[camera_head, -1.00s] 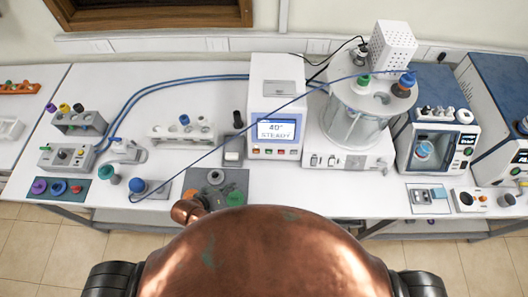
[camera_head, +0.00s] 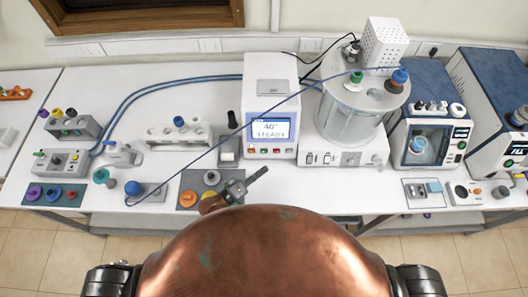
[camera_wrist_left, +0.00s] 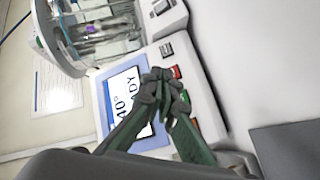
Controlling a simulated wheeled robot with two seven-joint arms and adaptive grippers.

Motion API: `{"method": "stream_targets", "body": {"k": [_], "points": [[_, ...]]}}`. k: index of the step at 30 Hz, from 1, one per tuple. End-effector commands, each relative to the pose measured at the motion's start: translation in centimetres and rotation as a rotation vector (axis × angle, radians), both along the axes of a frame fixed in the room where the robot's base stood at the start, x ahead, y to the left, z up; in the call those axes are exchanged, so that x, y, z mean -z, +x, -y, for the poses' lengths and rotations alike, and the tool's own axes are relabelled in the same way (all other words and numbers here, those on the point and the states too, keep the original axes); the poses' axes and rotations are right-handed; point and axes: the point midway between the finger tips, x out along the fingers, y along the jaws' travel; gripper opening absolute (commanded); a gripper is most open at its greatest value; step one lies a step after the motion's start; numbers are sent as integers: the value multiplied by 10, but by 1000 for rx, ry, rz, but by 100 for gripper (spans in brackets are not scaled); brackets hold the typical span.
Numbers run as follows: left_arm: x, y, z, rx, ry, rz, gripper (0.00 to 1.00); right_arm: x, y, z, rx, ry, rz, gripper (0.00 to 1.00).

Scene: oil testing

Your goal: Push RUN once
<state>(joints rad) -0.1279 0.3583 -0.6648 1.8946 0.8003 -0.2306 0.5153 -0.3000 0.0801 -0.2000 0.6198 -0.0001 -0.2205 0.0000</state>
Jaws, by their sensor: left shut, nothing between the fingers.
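The white tester (camera_head: 283,92) stands on the bench with its lit screen (camera_head: 272,130) reading 40° STEADY. A row of small coloured buttons (camera_head: 277,151) sits below the screen. In the left wrist view a red button (camera_wrist_left: 176,72) shows beside my fingertips and another (camera_wrist_left: 196,124) shows further along. No button label is readable, so I cannot tell which is RUN. My left gripper (camera_head: 262,172) is shut and empty, in front of the tester and below its button row. In the left wrist view its fingers (camera_wrist_left: 165,78) overlap the screen's edge and part of the button row. My right gripper is out of view.
A glass bath (camera_head: 345,120) stands right of the tester. A black-handled tool (camera_head: 232,120) stands at its left. A blue hose crosses in front of the tester. A grey mat (camera_head: 188,199) with round caps lies under my left arm. Bare bench lies right of my gripper.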

Motion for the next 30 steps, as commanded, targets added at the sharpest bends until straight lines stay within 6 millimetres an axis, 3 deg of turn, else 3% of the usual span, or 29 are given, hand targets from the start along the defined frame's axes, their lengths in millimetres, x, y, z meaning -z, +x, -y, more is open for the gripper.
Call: {"method": "stream_targets", "body": {"k": [12,18,30], "points": [[23,50,1,1,0,3,0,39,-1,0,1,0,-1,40],[29,69,0,1,1,2,0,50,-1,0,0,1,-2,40],[30,77,0,0,1,1,0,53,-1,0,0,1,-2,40]]}}
